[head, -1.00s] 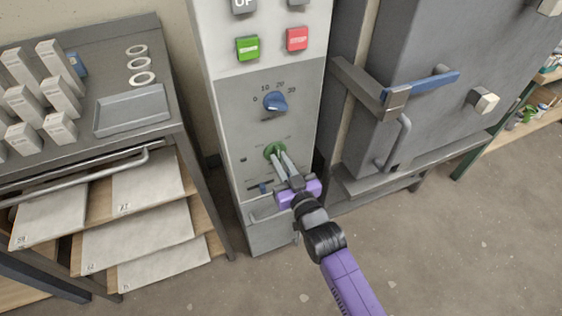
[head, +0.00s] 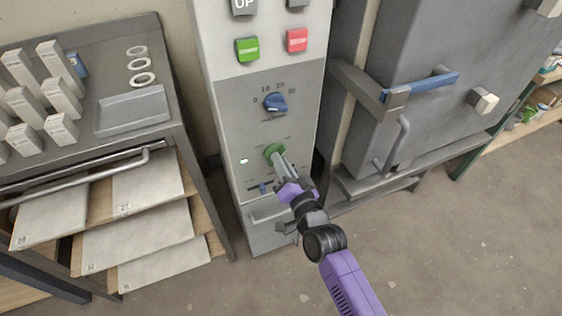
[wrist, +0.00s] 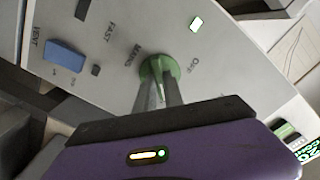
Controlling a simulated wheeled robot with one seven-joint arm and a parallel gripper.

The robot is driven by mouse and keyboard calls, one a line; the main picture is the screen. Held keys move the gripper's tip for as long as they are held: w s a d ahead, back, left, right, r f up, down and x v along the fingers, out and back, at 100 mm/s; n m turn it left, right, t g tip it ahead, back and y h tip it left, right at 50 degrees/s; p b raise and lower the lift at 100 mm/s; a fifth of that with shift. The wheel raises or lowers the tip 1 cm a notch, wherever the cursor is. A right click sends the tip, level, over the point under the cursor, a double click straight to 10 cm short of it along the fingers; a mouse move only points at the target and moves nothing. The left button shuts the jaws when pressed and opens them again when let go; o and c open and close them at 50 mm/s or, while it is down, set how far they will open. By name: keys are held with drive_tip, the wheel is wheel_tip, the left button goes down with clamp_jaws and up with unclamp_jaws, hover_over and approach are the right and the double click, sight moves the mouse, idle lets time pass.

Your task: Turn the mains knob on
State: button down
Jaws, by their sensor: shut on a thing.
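The green mains knob (head: 274,151) is on the grey control panel, below the blue dial. It also shows in the wrist view (wrist: 158,70), with the label MAINS to its left and another label to its right. My gripper (head: 277,158) reaches it from the front, and its two fingers are shut on the knob, covering part of it. The wrist looks rolled over.
A blue dial (head: 275,103) sits above the knob, with green (head: 247,49) and red (head: 297,40) buttons higher up. A blue slider (head: 263,188) is below. A kiln with a blue-barred latch (head: 430,84) stands right; a rack with a tray (head: 132,110) stands left.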

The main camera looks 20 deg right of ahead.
drive_tip(key=shift+m, duration=0.3)
drive_tip(key=c, duration=1.4)
unclamp_jaws()
drive_tip(key=shift+c, duration=0.2)
drive_tip(key=shift+s, duration=0.1)
drive_tip(key=s, duration=0.7)
drive_tip(key=shift+s+b, duration=0.3)
drive_tip(key=shift+s, duration=0.05)
